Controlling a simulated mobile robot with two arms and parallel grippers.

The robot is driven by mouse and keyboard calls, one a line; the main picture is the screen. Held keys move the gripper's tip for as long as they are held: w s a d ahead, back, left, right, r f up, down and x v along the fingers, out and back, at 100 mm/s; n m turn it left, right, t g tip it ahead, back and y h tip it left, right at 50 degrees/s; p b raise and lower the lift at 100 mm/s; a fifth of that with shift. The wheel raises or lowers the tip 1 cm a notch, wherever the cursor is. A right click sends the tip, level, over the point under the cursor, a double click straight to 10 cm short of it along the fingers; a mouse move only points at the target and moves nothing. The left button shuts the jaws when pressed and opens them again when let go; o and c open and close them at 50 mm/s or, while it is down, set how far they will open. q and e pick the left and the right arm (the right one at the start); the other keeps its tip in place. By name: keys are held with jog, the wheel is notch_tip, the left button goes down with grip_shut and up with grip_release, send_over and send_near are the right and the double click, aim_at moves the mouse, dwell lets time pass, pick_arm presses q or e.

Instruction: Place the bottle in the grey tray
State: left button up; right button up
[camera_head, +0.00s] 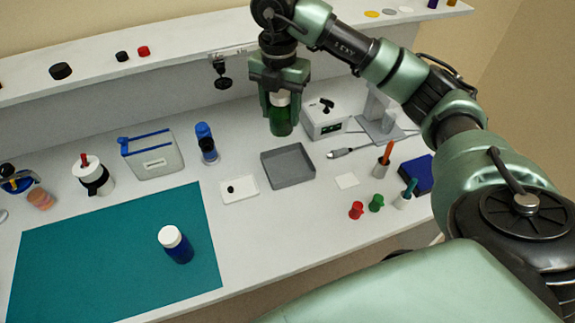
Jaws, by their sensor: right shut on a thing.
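My right gripper (280,96) is shut on a green bottle (281,122) with a white cap. It holds the bottle upright around its upper part, with the green body showing below the fingers. The grey tray (288,180), shallow and empty, lies on the white bench just below the bottle in the picture. The bottle appears to be above the bench, behind or over the tray's back edge; its exact height is hard to tell. A second bottle (178,247), dark blue with a white cap, stands on the teal mat. My left gripper is not in view.
A white card with a black knob (239,189) lies left of the tray. A white box (325,119) stands behind it to the right. Red (356,210) and green (376,203) small pieces stand front right. The teal mat (90,260) is mostly clear.

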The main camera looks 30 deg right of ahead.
jog(key=m, duration=0.1)
jog(key=d+m, duration=0.1)
jog(key=m, duration=0.1)
jog(key=w+r+m, duration=0.1)
jog(key=m, duration=0.1)
jog(key=shift+d, duration=0.15)
jog(key=d+m, duration=0.1)
jog(key=m, duration=0.5)
send_over(287, 169)
notch_tip(287, 169, down, 6)
notch_tip(287, 169, down, 12)
jog(key=shift+f+p, duration=0.1)
jog(key=shift+p, duration=0.95)
jog(key=shift+f, duration=0.55)
jog(key=o, duration=1.5)
jog(key=shift+f, duration=0.1)
